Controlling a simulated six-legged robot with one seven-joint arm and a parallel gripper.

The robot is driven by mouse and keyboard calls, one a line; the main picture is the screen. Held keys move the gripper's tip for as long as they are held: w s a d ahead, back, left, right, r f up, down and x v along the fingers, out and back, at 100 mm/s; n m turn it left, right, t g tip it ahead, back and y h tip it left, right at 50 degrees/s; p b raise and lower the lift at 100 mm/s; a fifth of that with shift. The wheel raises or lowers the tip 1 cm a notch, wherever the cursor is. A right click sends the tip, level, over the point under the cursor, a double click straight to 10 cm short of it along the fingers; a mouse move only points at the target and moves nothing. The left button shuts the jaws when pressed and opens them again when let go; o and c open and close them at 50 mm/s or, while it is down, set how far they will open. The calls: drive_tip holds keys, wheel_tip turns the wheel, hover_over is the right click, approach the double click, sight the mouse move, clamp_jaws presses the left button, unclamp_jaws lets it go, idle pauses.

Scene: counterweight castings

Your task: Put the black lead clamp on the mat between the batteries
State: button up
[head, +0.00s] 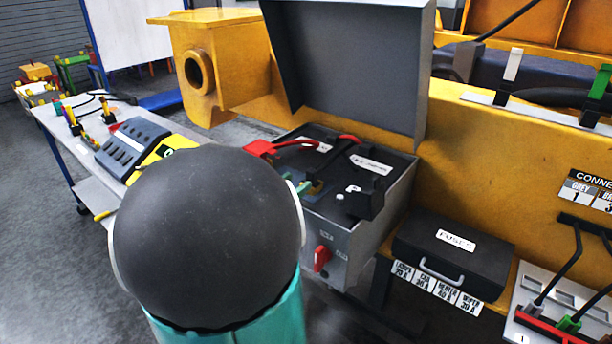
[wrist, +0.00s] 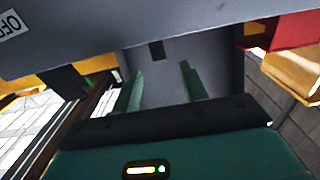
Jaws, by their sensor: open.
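The open grey battery box (head: 385,213) stands at the middle of the head view with dark batteries inside. A black block-like piece (head: 368,203), probably the black lead clamp, stands at the box's right front. A red clamp (head: 261,148) with a red lead sits at the box's back left. My gripper (head: 303,187) shows as green fingertips over the box's left front, partly hidden by my dark round arm link. In the wrist view my gripper (wrist: 160,82) is open, with nothing held between its fingers. I cannot make out the mat between the batteries.
The raised lid (head: 350,65) stands behind the box. A red switch handle (head: 322,257) sticks out of the box's front. A black fuse case (head: 452,255) sits at the right, below the yellow beam (head: 480,150). A bench with a charger (head: 133,143) stands at the left.

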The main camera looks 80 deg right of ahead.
drive_tip(key=shift+v, duration=2.35)
drive_tip(key=w+a+r+n+t, duration=0.2)
drive_tip(key=w+a+n+t, duration=0.15)
drive_tip(key=w+t, duration=0.7)
drive_tip(key=w+a+r+n+t+y, duration=0.1)
drive_tip(key=w+a+n+t+y, duration=0.65)
drive_tip(key=w+a, duration=0.65)
drive_tip(key=w+a+n+y, duration=0.1)
drive_tip(key=a+n+y, duration=0.6)
drive_tip(key=a, duration=0.9)
drive_tip(key=s+a+f+n+g+y, duration=0.2)
drive_tip(key=s+a+f+n+g, duration=0.2)
drive_tip(key=s+a, duration=0.4)
drive_tip(key=s+g, duration=0.1)
drive_tip(key=s, duration=0.3)
drive_tip(key=shift+a+n, duration=0.3)
drive_tip(key=shift+a, duration=0.05)
